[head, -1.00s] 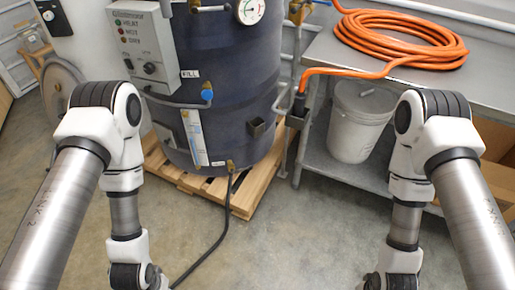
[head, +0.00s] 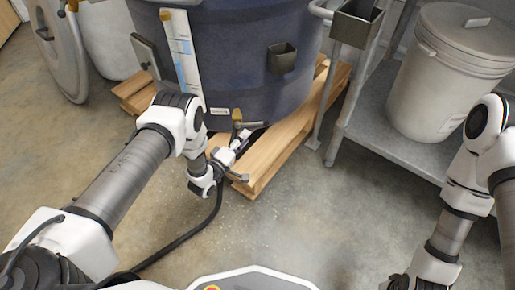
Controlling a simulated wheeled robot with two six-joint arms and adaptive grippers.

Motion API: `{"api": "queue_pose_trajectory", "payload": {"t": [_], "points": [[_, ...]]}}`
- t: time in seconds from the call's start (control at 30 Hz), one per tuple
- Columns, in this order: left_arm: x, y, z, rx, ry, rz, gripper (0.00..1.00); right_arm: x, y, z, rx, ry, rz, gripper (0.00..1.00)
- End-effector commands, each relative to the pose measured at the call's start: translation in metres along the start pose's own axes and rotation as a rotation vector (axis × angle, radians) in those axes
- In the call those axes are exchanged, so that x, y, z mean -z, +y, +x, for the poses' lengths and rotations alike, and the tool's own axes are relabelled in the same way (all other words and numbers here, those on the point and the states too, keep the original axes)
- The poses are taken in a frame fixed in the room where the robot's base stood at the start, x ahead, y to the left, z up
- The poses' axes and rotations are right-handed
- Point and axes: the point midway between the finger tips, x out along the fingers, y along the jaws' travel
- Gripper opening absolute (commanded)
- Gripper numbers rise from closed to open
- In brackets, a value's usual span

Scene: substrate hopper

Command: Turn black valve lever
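The dark blue tank (head: 235,60) stands on a wooden pallet, with a brass valve fitting (head: 237,118) low on its front.
The pallet (head: 265,158) edge lies right beside my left gripper. At the right, a metal shelf (head: 385,140) holds a lidded white bucket (head: 440,85). The floor between is clear.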

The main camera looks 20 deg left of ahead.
Motion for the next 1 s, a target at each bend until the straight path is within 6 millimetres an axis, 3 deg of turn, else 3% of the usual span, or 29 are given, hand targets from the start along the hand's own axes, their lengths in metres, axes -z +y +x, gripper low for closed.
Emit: {"api": "queue_pose_trajectory", "payload": {"t": [0.03, 0.1, 0.27, 0.6, 0.9, 1.0], "points": [[-0.003, -0.021, 0.004, -0.054, -0.002, -0.033, 0.39, 0.0, 0.0, 0.027, 0.0, 0.001, 0.0, 0.4], [-0.002, -0.019, 0.008, -0.106, -0.007, -0.071, 0.39, 0.001, 0.0, 0.033, 0.0, 0.001, 0.0, 0.4], [-0.001, -0.013, 0.022, -0.138, -0.012, -0.092, 0.39, 0.001, 0.0, 0.038, 0.0, 0.003, 0.001, 0.4], [-0.002, -0.006, 0.081, -0.132, -0.012, -0.091, 0.39, 0.003, 0.001, 0.067, -0.001, 0.007, 0.008, 0.4], [-0.001, -0.002, 0.087, -0.128, -0.01, -0.091, 0.39, 0.003, 0.001, 0.067, -0.001, 0.007, 0.008, 0.4], [-0.001, -0.002, 0.086, -0.128, -0.01, -0.091, 0.04, 0.003, 0.001, 0.067, -0.001, 0.007, 0.008, 0.4]]}}
